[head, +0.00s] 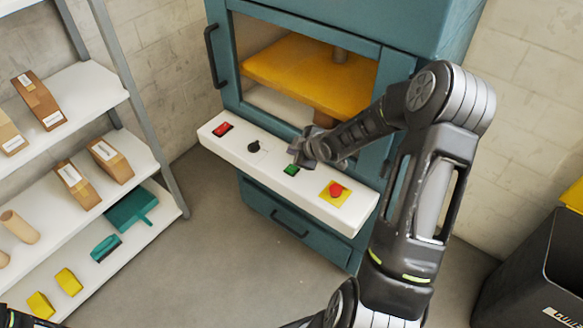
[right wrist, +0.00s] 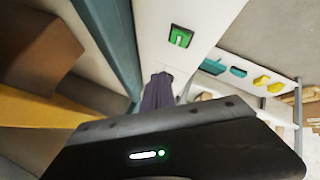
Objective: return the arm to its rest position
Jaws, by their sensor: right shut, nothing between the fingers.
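The teal laminator (head: 395,60) stands against the back wall with a yellow platen (head: 300,72) behind its window. Its white control panel (head: 325,205) carries a red switch (head: 222,129), a black knob (head: 254,146), a green button (head: 291,170) and a red emergency stop on a yellow plate (head: 335,190). My right gripper (head: 300,150) is shut and empty, over the panel close to the green button. In the right wrist view the gripper (right wrist: 158,92) points along the panel, beside the green button (right wrist: 180,37); contact cannot be told. My left gripper is not in view.
A shelf unit (head: 95,90) at left holds boxes, rolls, yellow blocks and teal tools. A dark bin (head: 530,285) stands at lower right. A drawer (head: 300,225) with a handle is below the panel. The grey floor (head: 215,260) between shelf and machine is clear.

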